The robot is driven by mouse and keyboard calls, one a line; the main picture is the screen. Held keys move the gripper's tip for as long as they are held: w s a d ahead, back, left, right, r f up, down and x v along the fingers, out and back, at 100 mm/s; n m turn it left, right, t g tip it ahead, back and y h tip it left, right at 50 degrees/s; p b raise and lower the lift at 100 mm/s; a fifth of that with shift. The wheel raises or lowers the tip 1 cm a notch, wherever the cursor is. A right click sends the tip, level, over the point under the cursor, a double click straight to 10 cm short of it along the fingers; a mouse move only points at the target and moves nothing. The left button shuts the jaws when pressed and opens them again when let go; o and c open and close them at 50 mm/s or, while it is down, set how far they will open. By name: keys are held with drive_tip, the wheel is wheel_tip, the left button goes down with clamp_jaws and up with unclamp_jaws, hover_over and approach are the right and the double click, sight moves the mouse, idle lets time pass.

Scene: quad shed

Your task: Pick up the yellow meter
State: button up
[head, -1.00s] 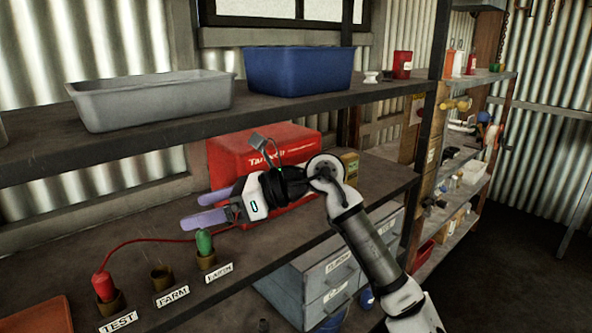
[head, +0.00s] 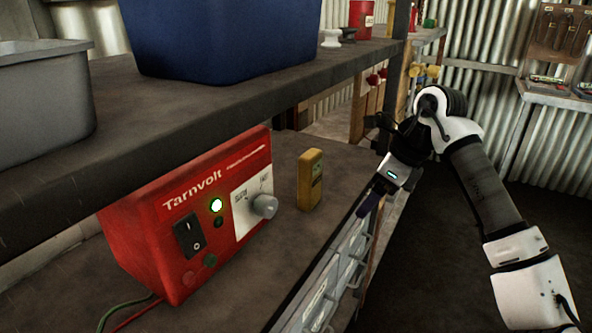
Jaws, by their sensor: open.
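The yellow meter (head: 310,180) stands upright on the lower shelf, just right of the red Tarnvolt box. Its front has a small dark display, and its front and side are in plain view. My gripper (head: 368,208) is to the right of the meter, near the shelf's front edge, pointing down and to the left. It is open and apart from the meter, with nothing seen in it. Its fingers are seen nearly edge-on, and their far side is hidden.
The red Tarnvolt box (head: 190,215) with knob and switch is close left of the meter. Grey drawers (head: 335,280) sit below the shelf. An upright post stands behind the meter.

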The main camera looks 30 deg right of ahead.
sight(316, 188)
drive_tip(key=w+a, duration=0.1)
drive_tip(key=w, duration=0.1)
drive_tip(key=w+a+p, duration=0.1)
drive_tip(key=w, duration=0.1)
drive_tip(key=w+a, duration=0.1)
drive_tip(key=w, duration=0.1)
drive_tip(key=shift+w+a+r+p, duration=0.1)
drive_tip(key=shift+w+a+p, duration=0.15)
drive_tip(key=shift+w+p, duration=0.15)
drive_tip(key=w+a, duration=0.1)
drive_tip(key=w+a+p, duration=0.1)
drive_tip(key=w, duration=0.1)
drive_tip(key=shift+w+a, duration=0.1)
drive_tip(key=shift+w, duration=0.15)
drive_tip(key=x, duration=0.3)
drive_tip(key=shift+s, duration=0.2)
drive_tip(key=c, duration=1.2)
drive_tip(key=shift+o, duration=0.2)
drive_tip(key=shift+r, duration=0.15)
